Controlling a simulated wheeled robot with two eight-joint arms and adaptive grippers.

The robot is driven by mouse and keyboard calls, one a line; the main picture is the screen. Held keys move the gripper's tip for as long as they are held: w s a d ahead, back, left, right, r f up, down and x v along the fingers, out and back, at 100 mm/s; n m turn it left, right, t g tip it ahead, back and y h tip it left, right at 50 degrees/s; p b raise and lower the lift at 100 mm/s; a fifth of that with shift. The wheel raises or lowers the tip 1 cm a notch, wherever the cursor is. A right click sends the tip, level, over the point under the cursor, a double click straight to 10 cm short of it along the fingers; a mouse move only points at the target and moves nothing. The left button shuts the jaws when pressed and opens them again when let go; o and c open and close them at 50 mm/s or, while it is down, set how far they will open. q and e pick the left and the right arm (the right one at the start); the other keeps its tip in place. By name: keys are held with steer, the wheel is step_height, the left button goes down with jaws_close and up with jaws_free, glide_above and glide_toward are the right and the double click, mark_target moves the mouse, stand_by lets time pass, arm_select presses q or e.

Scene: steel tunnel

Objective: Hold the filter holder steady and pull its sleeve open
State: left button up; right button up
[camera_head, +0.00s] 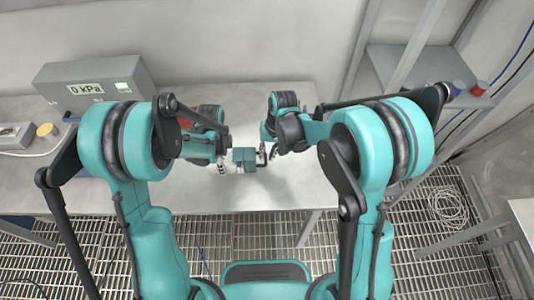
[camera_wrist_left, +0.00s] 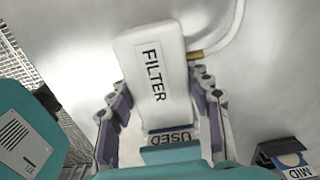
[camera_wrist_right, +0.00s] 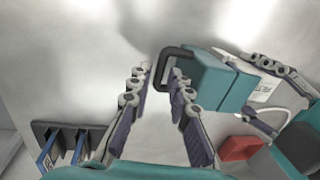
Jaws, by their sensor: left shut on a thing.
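The filter holder has a white body labelled FILTER (camera_wrist_left: 155,70) and a teal sleeve (camera_head: 245,158) with a dark loop handle (camera_wrist_right: 160,68). My left gripper (camera_head: 228,166) is shut on the white body; its fingers lie along both sides in the left wrist view (camera_wrist_left: 160,105). My right gripper (camera_head: 266,155) is open at the sleeve's right side. In the right wrist view (camera_wrist_right: 160,80) its fingertips are apart, with the handle's outer bar between or just beyond them; I cannot tell whether they touch it.
A grey box reading 0 kPa (camera_head: 98,82) stands at the back left of the table. A dark rack with blue parts (camera_wrist_right: 72,140) and a red block (camera_wrist_right: 238,148) lie near the grippers. A tube (camera_wrist_left: 225,40) runs beside the holder. The table's front middle is clear.

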steer(key=shift+f, duration=0.25)
jaws_close()
